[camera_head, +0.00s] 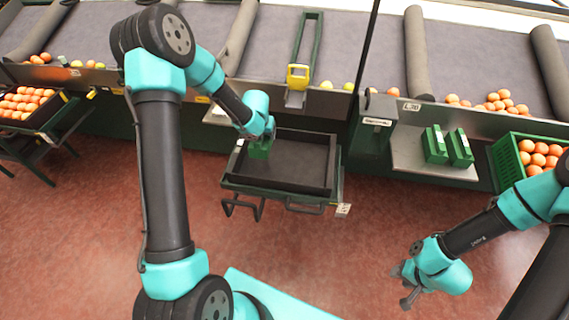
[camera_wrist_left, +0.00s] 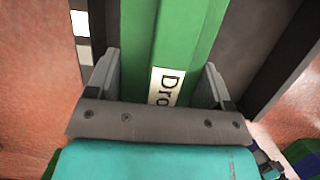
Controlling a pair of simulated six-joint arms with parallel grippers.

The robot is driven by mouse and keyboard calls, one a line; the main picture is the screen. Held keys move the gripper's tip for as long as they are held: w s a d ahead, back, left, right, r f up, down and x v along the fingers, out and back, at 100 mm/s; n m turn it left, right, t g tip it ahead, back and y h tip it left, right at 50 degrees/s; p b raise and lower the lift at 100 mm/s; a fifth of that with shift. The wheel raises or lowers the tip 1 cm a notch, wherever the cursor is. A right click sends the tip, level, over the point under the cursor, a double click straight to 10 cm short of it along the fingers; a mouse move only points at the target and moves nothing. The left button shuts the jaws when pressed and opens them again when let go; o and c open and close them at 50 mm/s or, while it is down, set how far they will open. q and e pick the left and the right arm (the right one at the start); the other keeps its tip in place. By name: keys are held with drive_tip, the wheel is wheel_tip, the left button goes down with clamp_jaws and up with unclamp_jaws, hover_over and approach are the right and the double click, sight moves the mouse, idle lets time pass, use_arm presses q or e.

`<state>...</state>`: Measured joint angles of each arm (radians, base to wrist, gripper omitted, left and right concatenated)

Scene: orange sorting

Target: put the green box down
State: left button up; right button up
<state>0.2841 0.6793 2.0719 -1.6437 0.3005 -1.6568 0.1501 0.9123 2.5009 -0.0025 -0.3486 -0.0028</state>
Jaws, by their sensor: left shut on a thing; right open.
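The green box (camera_head: 259,150) is in my left gripper (camera_head: 262,143), at the back left of a dark tray (camera_head: 330,165) on a green stand. The left wrist view shows the green box (camera_wrist_left: 180,40) between the two fingers of my left gripper (camera_wrist_left: 160,85), with a white label partly reading "Dro". The gripper is shut on it. I cannot tell whether the box touches the tray floor. The rest of the tray looks empty. My right gripper (camera_head: 406,284) is open and empty above the red floor at the lower right.
Two green boxes (camera_head: 436,145) (camera_head: 459,149) stand on a metal shelf (camera_head: 405,155) to the right of the tray. A green crate of oranges (camera_head: 507,165) is at the far right, and a dark crate of oranges (camera_head: 50,115) at the far left. A conveyor (camera_head: 350,45) runs along the back.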

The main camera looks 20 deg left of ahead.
idle(0.3)
use_arm(q)
drive_tip(key=shift+f, duration=2.9)
drive_tip(key=shift+f, duration=0.1)
drive_tip(key=shift+f, duration=2)
drive_tip(key=shift+f, duration=0.1)
drive_tip(key=o, duration=1.1)
drive_tip(key=v, duration=1.2)
